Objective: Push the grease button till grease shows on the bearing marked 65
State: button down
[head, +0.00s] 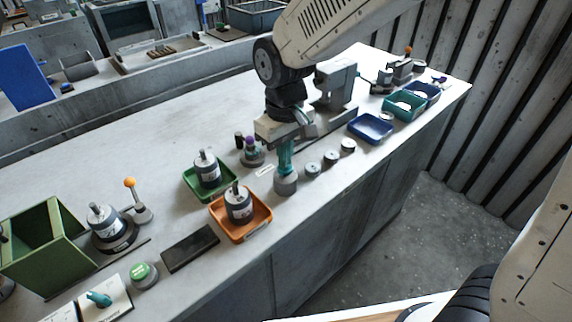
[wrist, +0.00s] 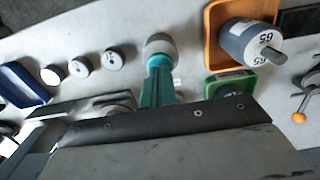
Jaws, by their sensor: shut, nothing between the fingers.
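A housing marked 65 (wrist: 248,42), grey with a white label and a shaft, stands in an orange tray (wrist: 210,30); in the head view this is the housing (head: 238,204) at the centre. I cannot make out any grease on it. A green round button (head: 140,271) on a grey base sits at the front left of the bench; its lettering is unreadable. My gripper (head: 285,171) has its teal fingers shut and empty, pointing down at a grey cylinder (head: 286,186) right of the orange tray. Whether the fingertips touch the cylinder is unclear.
Another housing (head: 207,171) stands in a green tray (head: 190,192). A third (head: 104,223) stands beside an orange-knobbed lever (head: 132,190). Several small grey discs (head: 330,157) line the front edge. A dark plate (head: 190,248) lies between button and orange tray. A blue tray (head: 370,128) is farther right.

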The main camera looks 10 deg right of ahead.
jog(key=shift+r, duration=2.95)
jog(key=s+d+r+m, duration=0.2)
jog(key=s+d+m, duration=0.1)
jog(key=s+d, duration=0.6)
jog(key=s+d+r+m+t, duration=0.1)
jog(key=s+d+r+m, duration=0.2)
jog(key=s+d, duration=0.7)
jog(key=shift+s+d+r+m, duration=0.25)
jog(key=shift+d+m, duration=0.15)
jog(key=shift+d, duration=0.6)
